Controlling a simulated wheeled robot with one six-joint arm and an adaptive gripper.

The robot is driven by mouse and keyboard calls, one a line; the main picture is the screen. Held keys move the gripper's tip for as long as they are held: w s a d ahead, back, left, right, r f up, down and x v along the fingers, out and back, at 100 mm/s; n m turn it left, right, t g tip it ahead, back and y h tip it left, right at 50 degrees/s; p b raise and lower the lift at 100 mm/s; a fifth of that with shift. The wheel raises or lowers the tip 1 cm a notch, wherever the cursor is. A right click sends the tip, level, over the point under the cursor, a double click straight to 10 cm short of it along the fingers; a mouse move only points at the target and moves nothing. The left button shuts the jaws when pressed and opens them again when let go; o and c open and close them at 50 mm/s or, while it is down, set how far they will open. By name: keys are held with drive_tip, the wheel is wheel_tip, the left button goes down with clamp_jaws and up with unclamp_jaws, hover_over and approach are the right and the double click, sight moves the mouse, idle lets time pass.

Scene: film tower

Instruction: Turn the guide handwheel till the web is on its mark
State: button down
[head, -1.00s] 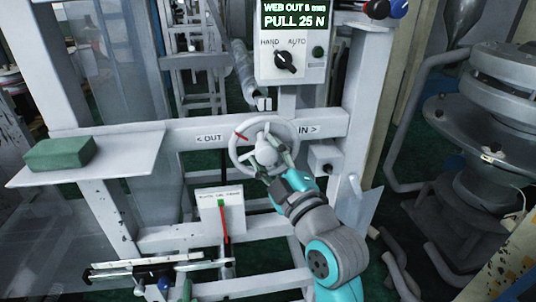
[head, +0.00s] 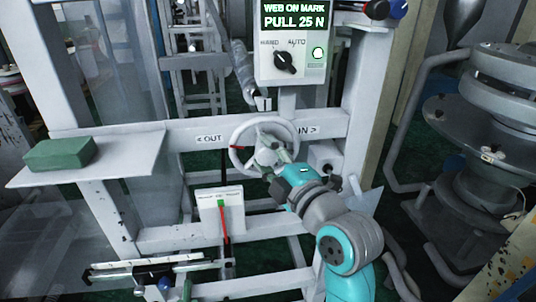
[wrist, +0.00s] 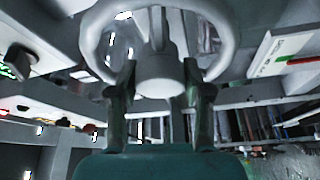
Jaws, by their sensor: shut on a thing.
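The white guide handwheel (head: 236,131) is mounted on the pale crossbeam between the "OUT" and "IN" labels, with a red mark at the left of its rim. My gripper (head: 267,158) is at its hub. In the wrist view my gripper (wrist: 161,95) has its two fingers on either side of the hub of the handwheel (wrist: 225,45), shut on it. The display (head: 294,16) above reads "WEB ON MARK" and "PULL 25 N". The round lamp (head: 318,53) on the panel is lit pale green.
The selector knob (head: 285,62) sits between "HAND" and "AUTO". A small box (head: 323,157) is right of the wheel. A gauge plate with a red pointer (head: 222,208) is below it. A green block (head: 60,153) lies on the left shelf (head: 125,160). Stacked round machinery stands right.

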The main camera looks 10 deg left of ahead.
drive_tip(key=shift+w+r, duration=0.15)
drive_tip(key=c, duration=0.7)
unclamp_jaws()
drive_tip(key=shift+o, duration=0.9)
drive_tip(key=shift+w+a, duration=0.1)
drive_tip(key=shift+w, duration=0.05)
drive_tip(key=v, duration=1.2)
